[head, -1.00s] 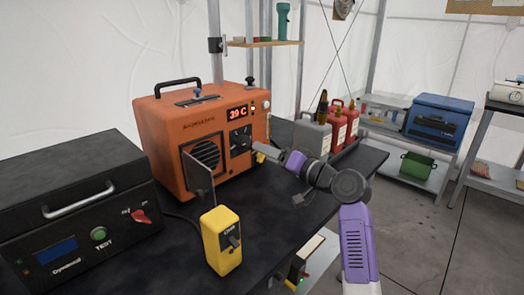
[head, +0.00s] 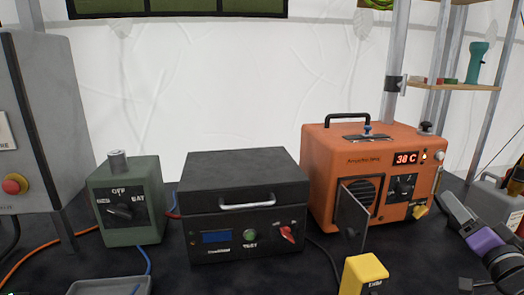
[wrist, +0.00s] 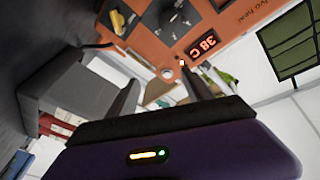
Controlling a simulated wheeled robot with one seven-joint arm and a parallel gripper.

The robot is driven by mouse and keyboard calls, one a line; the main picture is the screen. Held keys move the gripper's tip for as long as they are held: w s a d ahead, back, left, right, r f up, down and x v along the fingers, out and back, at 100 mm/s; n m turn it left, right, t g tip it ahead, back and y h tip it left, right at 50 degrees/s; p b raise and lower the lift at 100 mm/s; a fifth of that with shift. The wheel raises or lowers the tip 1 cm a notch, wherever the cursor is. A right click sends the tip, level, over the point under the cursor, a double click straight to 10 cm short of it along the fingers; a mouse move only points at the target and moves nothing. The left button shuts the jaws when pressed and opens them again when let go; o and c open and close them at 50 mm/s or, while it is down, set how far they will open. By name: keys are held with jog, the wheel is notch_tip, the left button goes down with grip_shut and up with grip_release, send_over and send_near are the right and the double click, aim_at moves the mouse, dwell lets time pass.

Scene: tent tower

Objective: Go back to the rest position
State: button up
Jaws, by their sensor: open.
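My gripper (head: 447,203) is at the right of the head view, beside the lower right front of an orange heater box (head: 340,150). In the wrist view my gripper (wrist: 158,82) shows two dark fingers spread apart with nothing between them. The orange box front (wrist: 150,40) lies beyond the fingertips in that view. A yellow knob (head: 420,210) sits low on the box front, near the fingers. I cannot tell whether the fingers touch the box. The rest of my arm is mostly cut off by the frame edge.
A black tester case (head: 243,190) and a green switch box (head: 128,200) stand left on the black table. A yellow switch box (head: 365,272) stands in front of the open grey flap (head: 351,220). A grey jerrycan (head: 490,205) is behind my arm.

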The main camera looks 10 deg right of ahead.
jog(key=s+a+f+n+p, duration=0.1)
jog(key=s+a+f, duration=0.2)
jog(key=s+a, duration=0.2)
jog(key=s+a+f+n+h+p, duration=0.1)
jog(key=s+a+f, duration=0.2)
jog(key=s+a, duration=0.1)
jog(key=s+a+f+n+p, duration=0.1)
jog(key=s+a+f+p, duration=0.1)
jog(key=s+a, duration=0.3)
jog(key=shift+s+a+f+g+h, duration=0.15)
jog(key=shift+s+a+f+h, duration=0.05)
jog(key=shift+s, duration=0.15)
jog(key=shift+s+a+f+g+h, duration=0.15)
jog(key=shift+s+f+h, duration=0.05)
jog(key=shift+s, duration=0.15)
jog(key=s+a+n+g+y+p, duration=0.1)
jog(key=s+a+n+y+p, duration=0.1)
jog(key=s+a, duration=0.6)
jog(key=s+a+f+n+g+y+p, duration=0.1)
jog(key=s+a+n+g+y+p, duration=0.1)
jog(key=s+a, duration=0.7)
jog(key=s+n+y+p, duration=0.1)
jog(key=s+n+y, duration=0.1)
jog(key=s, duration=0.5)
jog(key=shift+s+a+f+n+g+y+p, duration=0.15)
jog(key=shift+n+g+y+p, duration=0.15)
jog(key=shift+n+y+p, duration=0.15)
